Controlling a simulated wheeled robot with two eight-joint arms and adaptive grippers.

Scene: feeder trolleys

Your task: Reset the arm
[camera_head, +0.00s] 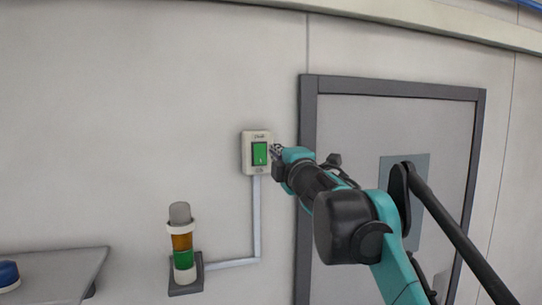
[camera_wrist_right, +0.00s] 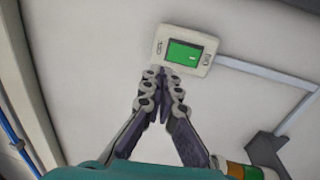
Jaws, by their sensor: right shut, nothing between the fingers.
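My right arm reaches up from the lower right in the head view. Its right gripper (camera_head: 275,152) is at the right edge of a wall switch box, with its fingers together and nothing between them. The switch box (camera_head: 246,165) is pale with a green rocker (camera_head: 260,154). In the right wrist view the closed fingers (camera_wrist_right: 162,80) point at the lower edge of the switch box (camera_wrist_right: 159,50); I cannot tell whether they touch it. My left gripper is not in view.
A grey-framed door (camera_head: 397,130) is right of the switch, behind my arm. A signal tower (camera_head: 182,243) with orange and green sections stands on a bracket below left. A grey shelf (camera_head: 60,275) with a blue button (camera_head: 8,274) is at lower left. The wall left of the switch is bare.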

